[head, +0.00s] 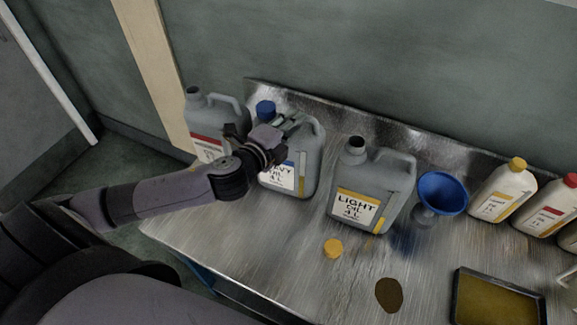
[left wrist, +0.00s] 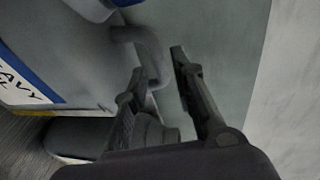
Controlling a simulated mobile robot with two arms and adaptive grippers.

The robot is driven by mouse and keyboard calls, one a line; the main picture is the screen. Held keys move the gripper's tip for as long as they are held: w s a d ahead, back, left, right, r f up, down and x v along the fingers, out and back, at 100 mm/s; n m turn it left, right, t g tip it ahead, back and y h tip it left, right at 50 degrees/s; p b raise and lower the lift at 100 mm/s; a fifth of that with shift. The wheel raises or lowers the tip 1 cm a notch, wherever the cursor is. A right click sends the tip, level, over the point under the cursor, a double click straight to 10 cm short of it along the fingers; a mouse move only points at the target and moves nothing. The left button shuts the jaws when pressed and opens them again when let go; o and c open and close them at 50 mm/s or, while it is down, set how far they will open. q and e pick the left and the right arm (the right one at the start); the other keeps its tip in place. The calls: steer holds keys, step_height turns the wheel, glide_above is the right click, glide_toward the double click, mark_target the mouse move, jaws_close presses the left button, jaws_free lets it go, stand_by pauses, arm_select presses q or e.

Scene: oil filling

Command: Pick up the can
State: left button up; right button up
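The grey heavy-oil can (head: 303,160) with a blue cap and white label stands upright on the metal table. My left gripper (head: 278,127) is at its top, by the handle. In the left wrist view, the fingers (left wrist: 158,72) are spread with a gap. The can's grey handle (left wrist: 150,50) is close to them; I cannot tell whether it lies between them. The label (left wrist: 25,78) shows at the left edge. My gripper and wrist hide part of the can in the head view. My right gripper is not in view.
A grey can with a red label (head: 205,140) stands left, behind my arm. Further right are a blue funnel (head: 443,190), bottles (head: 500,192) and a tray (head: 458,300). The wall is behind.

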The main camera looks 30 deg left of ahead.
arm_select(q)
steer(key=shift+w+r+p, duration=0.1)
steer(key=shift+w+p, duration=0.2)
steer(key=shift+w, duration=0.15)
steer(key=p+x, duration=0.1)
steer(key=x, duration=0.2)
steer(key=shift+w, duration=0.1)
steer(key=shift+w+f, duration=0.4)
steer(key=shift+s, duration=0.1)
steer(key=shift+c, duration=0.5)
jaws_close()
